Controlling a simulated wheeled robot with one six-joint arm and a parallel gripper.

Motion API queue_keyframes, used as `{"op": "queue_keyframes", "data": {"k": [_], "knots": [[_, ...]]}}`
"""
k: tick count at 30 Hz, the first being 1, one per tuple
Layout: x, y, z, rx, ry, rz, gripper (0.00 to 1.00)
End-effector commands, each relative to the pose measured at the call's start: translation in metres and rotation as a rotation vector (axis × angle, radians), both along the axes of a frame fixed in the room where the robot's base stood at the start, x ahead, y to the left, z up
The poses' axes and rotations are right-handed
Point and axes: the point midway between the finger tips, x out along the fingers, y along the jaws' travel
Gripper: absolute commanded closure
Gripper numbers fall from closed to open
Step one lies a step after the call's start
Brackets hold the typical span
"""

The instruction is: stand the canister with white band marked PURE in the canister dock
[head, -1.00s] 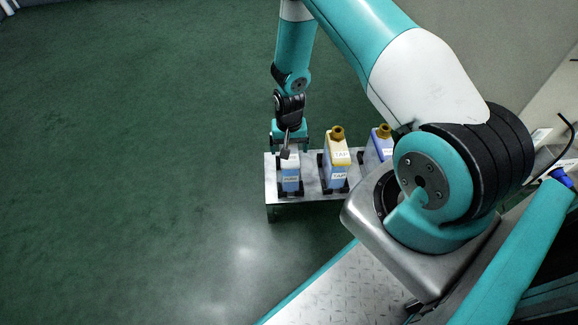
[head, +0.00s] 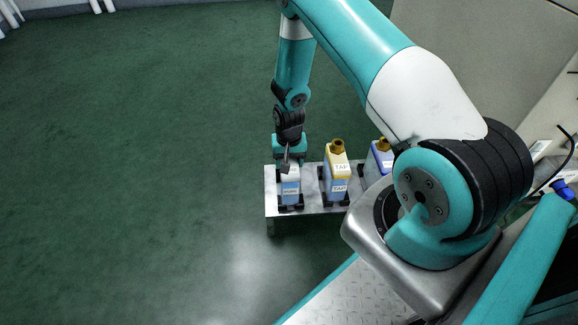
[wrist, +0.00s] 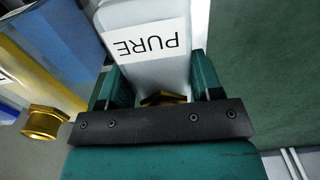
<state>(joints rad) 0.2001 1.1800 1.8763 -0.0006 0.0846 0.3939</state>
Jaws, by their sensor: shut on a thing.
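The canister with white band marked PURE (head: 290,186) stands upright at the left end of a low metal rack, in a black holder there. In the wrist view its white label reading PURE (wrist: 146,43) is upside down, and a brass cap (wrist: 163,98) shows at the gripper's edge. My gripper (head: 289,160) is over the canister's top and shut on it, with a finger on each side in the wrist view (wrist: 155,88). No separate canister dock can be made out in these frames.
A canister with yellow band marked TAP (head: 336,172) stands close to the right on the same rack (head: 309,205). A blue-banded canister (head: 379,160) is farther right, partly hidden by my arm. Open green floor (head: 140,180) lies to the left.

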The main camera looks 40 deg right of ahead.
Motion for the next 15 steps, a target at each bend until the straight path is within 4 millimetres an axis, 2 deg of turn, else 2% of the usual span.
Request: {"op": "queue_keyframes", "data": {"k": [5,8,15], "knots": [[0.001,0.0,0.017,-0.001,-0.003,0.0,1.0],[0.001,0.0,0.035,0.0,-0.002,0.0,1.0],[0.001,0.0,0.102,-0.002,-0.005,0.0,1.0]]}}
